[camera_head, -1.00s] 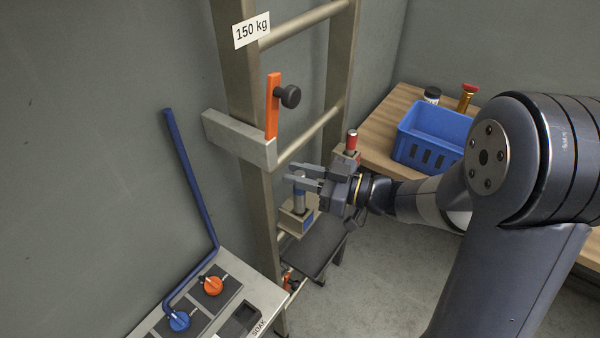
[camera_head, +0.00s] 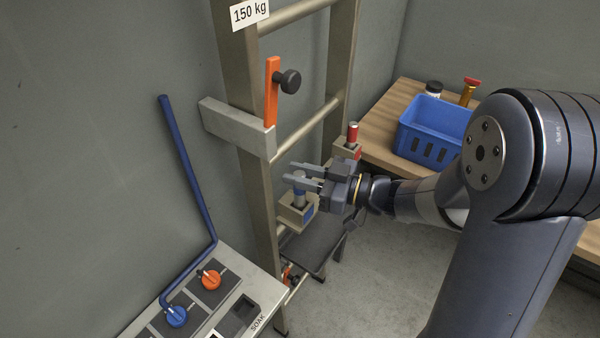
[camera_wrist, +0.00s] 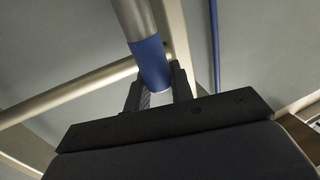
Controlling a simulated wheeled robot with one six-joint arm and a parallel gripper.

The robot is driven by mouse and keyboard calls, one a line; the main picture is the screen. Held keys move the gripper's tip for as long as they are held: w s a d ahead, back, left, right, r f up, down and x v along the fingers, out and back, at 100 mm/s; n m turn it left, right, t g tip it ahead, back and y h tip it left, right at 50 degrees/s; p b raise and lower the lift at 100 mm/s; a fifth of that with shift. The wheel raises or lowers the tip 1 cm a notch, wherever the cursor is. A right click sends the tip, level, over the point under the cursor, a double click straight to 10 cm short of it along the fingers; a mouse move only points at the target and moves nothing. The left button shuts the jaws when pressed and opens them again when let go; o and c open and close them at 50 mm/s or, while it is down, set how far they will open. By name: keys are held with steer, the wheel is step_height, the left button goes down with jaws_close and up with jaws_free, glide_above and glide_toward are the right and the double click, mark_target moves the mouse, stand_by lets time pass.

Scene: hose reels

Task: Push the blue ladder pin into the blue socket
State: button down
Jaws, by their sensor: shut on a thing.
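The blue ladder pin (camera_head: 299,197) is an upright metal cylinder with a blue part, held at the ladder's right side. My gripper (camera_head: 300,177) is shut on it from the right. The blue socket (camera_head: 309,215) is a beige block with a blue face, directly below the pin. The pin's lower end meets the top of the block; how deep it sits cannot be told. In the wrist view the pin's blue band (camera_wrist: 150,62) and pale end show between my fingers (camera_wrist: 158,92).
A red pin (camera_head: 352,132) stands in a red-marked block just behind my gripper. The ladder (camera_head: 240,110) bears an orange lever (camera_head: 271,92) with a black knob. A dark step (camera_head: 318,247) lies below. A blue basket (camera_head: 435,122) is on the wooden bench at right.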

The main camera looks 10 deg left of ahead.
steer(key=shift+f+b, duration=0.8)
steer(key=shift+f, duration=0.3)
steer(key=c, duration=1.1)
jaws_free()
steer(key=shift+c, duration=0.2)
steer(key=shift+d, duration=0.15)
steer(key=s+d+b, duration=0.1)
steer(key=d, duration=0.9)
steer(key=shift+s+d+b, duration=0.2)
steer(key=shift+d+b, duration=0.05)
steer(key=shift+b, duration=0.05)
steer(key=a, duration=0.3)
steer(key=w+a+p, duration=0.1)
steer(key=a, duration=0.6)
steer(key=shift+w+a+p, duration=0.15)
steer(key=shift+a+p, duration=0.2)
steer(key=shift+a+r, duration=0.1)
steer(key=shift+r, duration=0.2)
